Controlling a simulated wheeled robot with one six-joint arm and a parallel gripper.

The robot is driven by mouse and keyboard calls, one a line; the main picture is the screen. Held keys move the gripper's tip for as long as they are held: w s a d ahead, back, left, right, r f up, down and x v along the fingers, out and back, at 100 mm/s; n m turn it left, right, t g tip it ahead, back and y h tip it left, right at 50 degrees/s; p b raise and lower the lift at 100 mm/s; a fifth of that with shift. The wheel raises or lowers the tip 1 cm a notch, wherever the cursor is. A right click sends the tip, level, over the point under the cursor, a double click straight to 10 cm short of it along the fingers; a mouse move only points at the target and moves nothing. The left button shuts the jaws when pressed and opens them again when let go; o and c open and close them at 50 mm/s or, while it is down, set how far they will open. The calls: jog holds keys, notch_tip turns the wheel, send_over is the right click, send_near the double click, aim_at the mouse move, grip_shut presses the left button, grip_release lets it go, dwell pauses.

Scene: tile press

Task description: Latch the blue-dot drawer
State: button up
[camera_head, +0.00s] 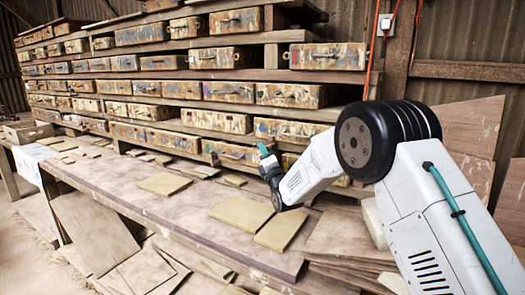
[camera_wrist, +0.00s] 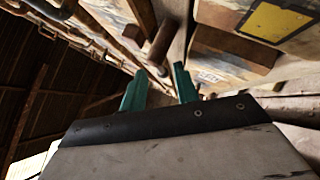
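Weathered, paint-stained drawers with handles fill the rack in the head view. One lower drawer (camera_head: 290,132) has a bluish-purple patch near its left end; I cannot tell whether this is the blue dot. Its latch is too small to make out. My gripper (camera_head: 263,149) is low in front of the rack, near the drawer (camera_head: 232,153) in the row below. In the wrist view my gripper's teal fingers (camera_wrist: 160,70) stand apart with nothing held between them. A brown rod-like part (camera_wrist: 162,42) shows just beyond the fingertips. No blue dot is clear there.
A wooden bench (camera_head: 165,205) runs along the rack's front, with flat yellowish tiles (camera_head: 242,212) on it. Boards (camera_head: 340,235) are stacked at the right. A red cable (camera_head: 372,50) hangs at the upper right. A yellow label (camera_wrist: 273,20) shows in the wrist view.

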jog(key=shift+x, duration=0.95)
grip_shut()
jog(key=shift+m, duration=0.4)
jog(key=shift+r+m+t+h, duration=0.15)
jog(key=shift+m+t+h, duration=0.7)
jog(key=shift+m, duration=0.35)
jog(key=shift+r+m+t+h, duration=0.15)
jog(key=shift+m+t+h, duration=0.55)
jog(key=shift+m+t, duration=0.4)
jog(key=shift+r+m+t+h, duration=0.2)
jog(key=shift+m+t+h, duration=0.55)
jog(key=shift+m, duration=0.55)
